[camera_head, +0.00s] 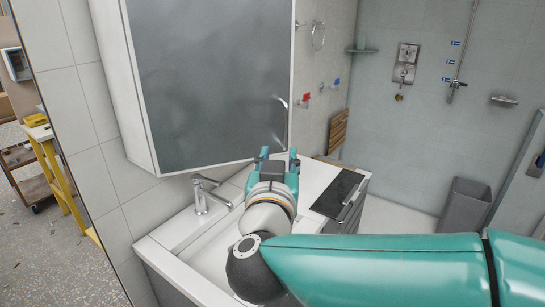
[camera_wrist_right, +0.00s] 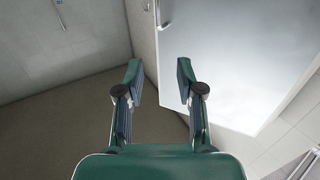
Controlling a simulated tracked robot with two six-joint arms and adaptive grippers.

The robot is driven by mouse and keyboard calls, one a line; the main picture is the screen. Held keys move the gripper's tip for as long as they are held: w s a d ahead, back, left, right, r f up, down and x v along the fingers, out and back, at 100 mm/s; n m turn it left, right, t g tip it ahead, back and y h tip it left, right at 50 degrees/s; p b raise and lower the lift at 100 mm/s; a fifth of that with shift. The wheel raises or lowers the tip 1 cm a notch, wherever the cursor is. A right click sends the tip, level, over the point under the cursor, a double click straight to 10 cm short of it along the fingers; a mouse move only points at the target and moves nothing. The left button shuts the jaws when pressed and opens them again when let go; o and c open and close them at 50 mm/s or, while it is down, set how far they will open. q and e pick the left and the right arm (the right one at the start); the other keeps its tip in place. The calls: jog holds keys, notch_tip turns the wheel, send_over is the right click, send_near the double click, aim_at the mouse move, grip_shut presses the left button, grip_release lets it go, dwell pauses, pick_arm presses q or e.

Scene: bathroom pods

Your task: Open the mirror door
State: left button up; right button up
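The mirror cabinet hangs on the wall at the upper left of the head view, with its grey mirror door (camera_head: 210,75) looking shut. A thin curved handle (camera_head: 285,122) shows near the door's lower right edge. In the right wrist view the door (camera_wrist_right: 235,65) fills the upper right, and the handle (camera_wrist_right: 160,14) is at the top, by the door's left edge. My right gripper (camera_head: 279,156) is just below the door's lower right corner, fingers apart and empty. In the wrist view its fingertips (camera_wrist_right: 158,72) frame the door's edge; contact cannot be told. My left gripper is out of view.
A white washbasin counter with a tap (camera_head: 203,195) lies below my right arm. A dark tray (camera_head: 337,194) is at the counter's right. A towel ring (camera_head: 318,36) and hooks are on the wall beyond. A grey bin (camera_head: 465,209) stands in the shower area.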

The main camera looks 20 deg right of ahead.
jog(key=shift+w, duration=0.15)
grip_shut()
dwell(0.4)
grip_release()
jog(key=v, duration=1.2)
jog(key=shift+s, duration=0.25)
